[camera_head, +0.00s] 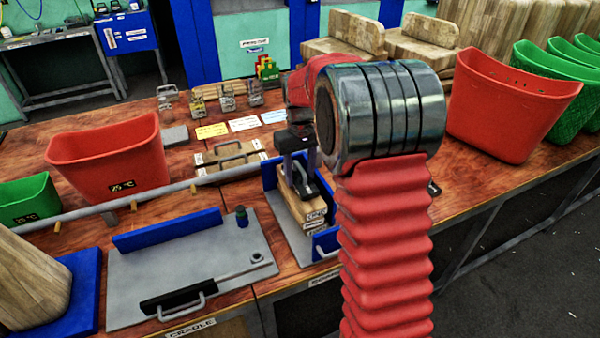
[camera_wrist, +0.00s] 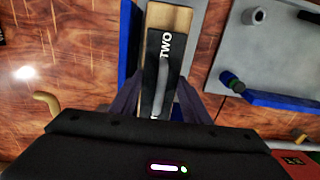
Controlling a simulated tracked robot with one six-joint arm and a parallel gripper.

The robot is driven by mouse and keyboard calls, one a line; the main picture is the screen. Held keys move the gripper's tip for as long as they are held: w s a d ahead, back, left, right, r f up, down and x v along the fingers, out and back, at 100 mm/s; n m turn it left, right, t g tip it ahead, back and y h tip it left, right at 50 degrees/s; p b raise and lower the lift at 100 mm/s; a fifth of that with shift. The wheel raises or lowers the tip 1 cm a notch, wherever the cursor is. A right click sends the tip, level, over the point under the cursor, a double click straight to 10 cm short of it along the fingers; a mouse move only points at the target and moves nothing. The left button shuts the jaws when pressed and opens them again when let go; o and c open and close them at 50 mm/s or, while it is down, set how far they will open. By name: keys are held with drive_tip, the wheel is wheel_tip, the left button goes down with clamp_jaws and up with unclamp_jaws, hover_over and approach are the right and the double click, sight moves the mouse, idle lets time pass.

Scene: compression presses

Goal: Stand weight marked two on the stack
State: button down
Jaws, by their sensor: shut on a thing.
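The weight (camera_head: 304,187), a dark block marked TWO with a grey handle, is in my gripper (camera_head: 298,166). In the wrist view, my gripper (camera_wrist: 162,98) has one finger on each side of the weight (camera_wrist: 152,72), near its handle. The stack of pale wooden blocks (camera_head: 313,214) is directly below the weight, on a grey plate (camera_head: 282,212) with blue side walls. In the wrist view, the wooden top (camera_wrist: 170,16) shows past the weight's end. The weight looks level and lined up with the stack. I cannot tell whether they touch.
Left of the stack is a cradle plate (camera_head: 190,262) with a blue rail and a small knob. A long grey bar (camera_head: 100,208) crosses the bench. Wooden blocks with handles (camera_head: 228,160) lie behind. Red bins (camera_head: 112,160) and (camera_head: 508,105) stand on either side.

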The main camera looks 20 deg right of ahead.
drive_tip(key=shift+f, duration=0.2)
idle(0.5)
drive_tip(key=c, duration=1.3)
unclamp_jaws()
drive_tip(key=o, duration=0.4)
drive_tip(key=shift+f, duration=0.1)
drive_tip(key=shift+f, duration=0.1)
wheel_tip(320, 180, up, 14)
